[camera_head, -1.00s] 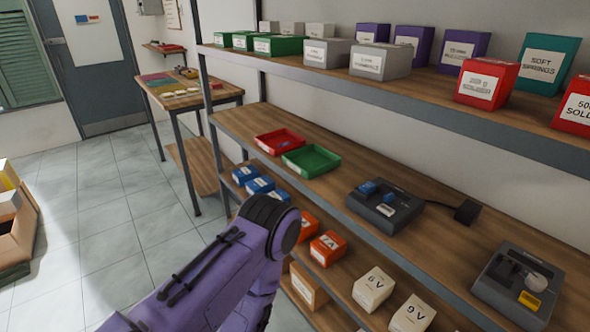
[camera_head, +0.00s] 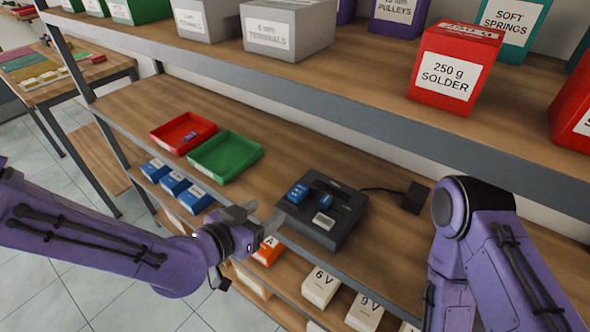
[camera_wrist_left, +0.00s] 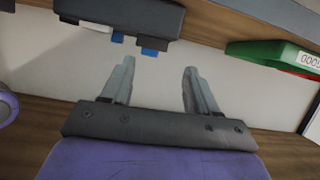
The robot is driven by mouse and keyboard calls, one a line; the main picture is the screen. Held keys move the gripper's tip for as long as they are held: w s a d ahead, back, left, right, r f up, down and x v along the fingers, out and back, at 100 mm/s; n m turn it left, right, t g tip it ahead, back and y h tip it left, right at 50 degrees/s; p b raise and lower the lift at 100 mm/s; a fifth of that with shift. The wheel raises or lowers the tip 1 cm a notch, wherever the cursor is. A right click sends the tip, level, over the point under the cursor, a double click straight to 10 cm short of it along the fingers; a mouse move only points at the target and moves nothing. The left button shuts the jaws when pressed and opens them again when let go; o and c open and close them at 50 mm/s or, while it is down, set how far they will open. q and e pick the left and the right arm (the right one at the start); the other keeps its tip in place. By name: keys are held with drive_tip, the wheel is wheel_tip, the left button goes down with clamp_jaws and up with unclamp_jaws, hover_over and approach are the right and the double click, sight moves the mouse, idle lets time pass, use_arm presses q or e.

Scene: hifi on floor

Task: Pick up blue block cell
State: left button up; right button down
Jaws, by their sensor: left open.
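A dark charger (camera_head: 330,228) stands on the middle shelf, with one blue block cell (camera_head: 298,193) at its left and another blue piece (camera_head: 325,202) beside it. In the left wrist view the charger (camera_wrist_left: 120,15) is at the upper left, with two blue bits (camera_wrist_left: 150,51) at its edge. My left gripper (camera_head: 263,214) is open and empty, at the shelf's front edge just left of the charger and apart from the blue cell. Its two fingers (camera_wrist_left: 160,72) also show in the left wrist view. My right arm shows at the right; its gripper is out of view.
A red tray (camera_head: 174,134) with a small blue thing in it and a green tray (camera_head: 226,160) sit left of the charger. Blue boxes (camera_head: 174,183) and white boxes (camera_head: 320,286) stand on the lower shelf. The upper shelf (camera_head: 370,95) overhangs behind.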

sight(299, 189)
use_arm(q)
drive_tip(key=shift+m+h, duration=0.3)
drive_tip(key=shift+m, duration=0.1)
drive_tip(key=w+d+p, duration=0.1)
drive_tip(key=w+d, duration=0.1)
drive_tip(key=w+d+p, duration=0.1)
drive_tip(key=w+d, duration=0.1)
drive_tip(key=w+d+f, duration=0.1)
drive_tip(key=w+d, duration=0.1)
drive_tip(key=shift+w+d+p, duration=0.1)
drive_tip(key=shift+w+p, duration=0.25)
drive_tip(key=shift+p, duration=0.05)
drive_tip(key=shift+w+d+f, duration=0.2)
drive_tip(key=shift+d, duration=0.15)
drive_tip(key=shift+a, duration=0.1)
drive_tip(key=c, duration=1)
clamp_jaws()
use_arm(e)
drive_tip(key=r, duration=0.3)
drive_tip(key=shift+s, duration=0.35)
use_arm(q)
drive_tip(key=shift+r, duration=0.1)
use_arm(e)
drive_tip(key=shift+d, duration=0.1)
